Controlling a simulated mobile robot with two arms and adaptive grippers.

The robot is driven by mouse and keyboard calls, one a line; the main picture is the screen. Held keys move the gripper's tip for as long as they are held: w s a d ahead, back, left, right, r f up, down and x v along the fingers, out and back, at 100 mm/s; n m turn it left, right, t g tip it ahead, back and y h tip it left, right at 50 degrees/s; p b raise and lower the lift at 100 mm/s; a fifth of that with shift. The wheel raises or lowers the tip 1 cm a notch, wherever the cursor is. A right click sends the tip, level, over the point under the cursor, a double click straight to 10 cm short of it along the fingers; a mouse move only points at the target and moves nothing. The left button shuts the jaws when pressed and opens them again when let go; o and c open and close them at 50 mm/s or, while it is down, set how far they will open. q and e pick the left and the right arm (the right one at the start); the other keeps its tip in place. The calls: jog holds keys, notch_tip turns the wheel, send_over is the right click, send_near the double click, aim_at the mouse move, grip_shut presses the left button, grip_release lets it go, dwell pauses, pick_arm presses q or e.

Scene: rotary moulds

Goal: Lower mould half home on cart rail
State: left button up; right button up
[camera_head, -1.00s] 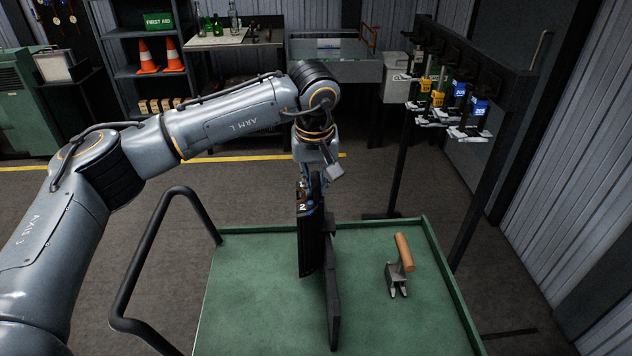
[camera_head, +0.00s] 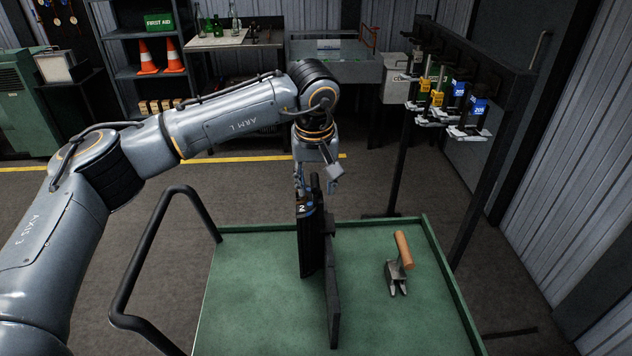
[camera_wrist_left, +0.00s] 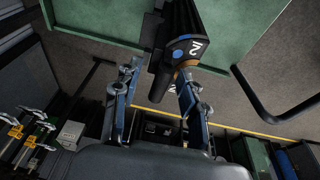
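The dark mould half (camera_head: 308,245), marked with a white "2" and a blue patch, hangs upright against the left side of the dark rail (camera_head: 333,305) on the green cart (camera_head: 255,310). In the left wrist view the mould half (camera_wrist_left: 183,47) shows its labelled end, with a dark part reaching between the fingers. My left gripper (camera_head: 316,188) is above the mould's top end. Its fingers stand apart on either side, and in the left wrist view the gripper (camera_wrist_left: 158,80) looks open. Whether the mould's lower side rests on the rail is hidden. My right gripper is out of view.
A tool with a wooden handle (camera_head: 404,252) lies on the cart's right side. A black push handle (camera_head: 150,255) curves along the left. A dark rack (camera_head: 480,60) with several tagged pieces stands behind right. The cart's left top is clear.

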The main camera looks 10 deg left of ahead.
pick_arm(q)
jog(key=shift+f, duration=0.45)
jog(key=shift+r, duration=0.45)
jog(key=v, duration=1.1)
jog(key=shift+r, duration=0.4)
jog(key=w+p+v, duration=0.1)
jog(key=p+v, duration=0.5)
jog(key=v, duration=0.1)
jog(key=shift+w, duration=0.15)
